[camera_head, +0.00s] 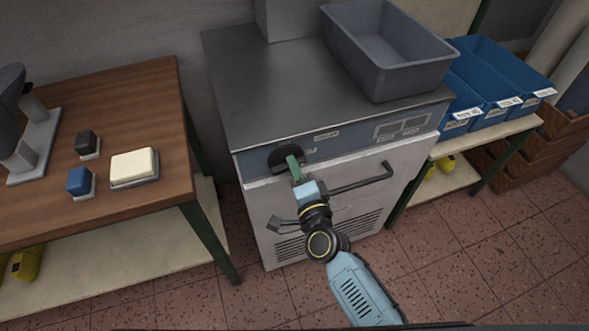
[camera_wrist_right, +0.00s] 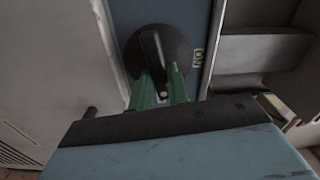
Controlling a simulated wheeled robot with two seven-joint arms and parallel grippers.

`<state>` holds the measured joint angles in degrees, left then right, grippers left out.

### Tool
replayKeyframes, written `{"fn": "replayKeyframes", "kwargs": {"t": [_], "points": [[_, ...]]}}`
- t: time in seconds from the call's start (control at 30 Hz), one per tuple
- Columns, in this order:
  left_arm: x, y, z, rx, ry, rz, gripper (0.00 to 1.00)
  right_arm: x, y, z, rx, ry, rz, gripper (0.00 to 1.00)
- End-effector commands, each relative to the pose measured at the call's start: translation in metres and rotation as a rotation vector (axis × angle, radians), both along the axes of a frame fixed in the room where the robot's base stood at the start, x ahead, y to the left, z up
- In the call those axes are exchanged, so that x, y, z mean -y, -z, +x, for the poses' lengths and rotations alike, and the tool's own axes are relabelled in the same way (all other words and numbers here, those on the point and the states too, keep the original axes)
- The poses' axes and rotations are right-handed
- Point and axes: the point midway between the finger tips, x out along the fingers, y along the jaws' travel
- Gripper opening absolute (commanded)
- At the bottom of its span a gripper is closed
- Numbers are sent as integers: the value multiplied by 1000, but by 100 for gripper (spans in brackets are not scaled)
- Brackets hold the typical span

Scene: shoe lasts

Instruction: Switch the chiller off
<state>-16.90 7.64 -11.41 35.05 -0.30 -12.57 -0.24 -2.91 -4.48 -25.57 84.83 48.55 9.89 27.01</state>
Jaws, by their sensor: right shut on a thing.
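The chiller (camera_head: 300,210) is a pale cabinet with a steel top and a blue-grey front panel, in the middle of the head view. A round black knob (camera_head: 279,157) sits at the left end of that panel. In the right wrist view the dark knob (camera_wrist_right: 160,55) has a raised grip bar. My right gripper (camera_head: 294,168) is at the knob, with its green fingers (camera_wrist_right: 161,88) on either side of the grip bar, shut on it. The fingers partly hide the knob in the head view. My left gripper is not in view.
A grey bin (camera_head: 385,75) stands on the chiller top. A door handle (camera_head: 365,180) juts out right of my gripper. A wooden table (camera_head: 140,95) with small blocks is on the left. Blue bins (camera_head: 490,85) stand on a shelf at right.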

Motion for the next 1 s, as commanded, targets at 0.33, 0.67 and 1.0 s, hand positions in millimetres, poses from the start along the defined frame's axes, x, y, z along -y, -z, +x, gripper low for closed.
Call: {"fn": "replayKeyframes", "kwargs": {"t": [0.33,0.67,1.0], "points": [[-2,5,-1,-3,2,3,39,0,2,-1,-48,0,145,0],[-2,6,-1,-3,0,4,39,0,2,-1,-59,-1,176,0],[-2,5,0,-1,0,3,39,0,2,-1,-59,-1,175,29]]}}
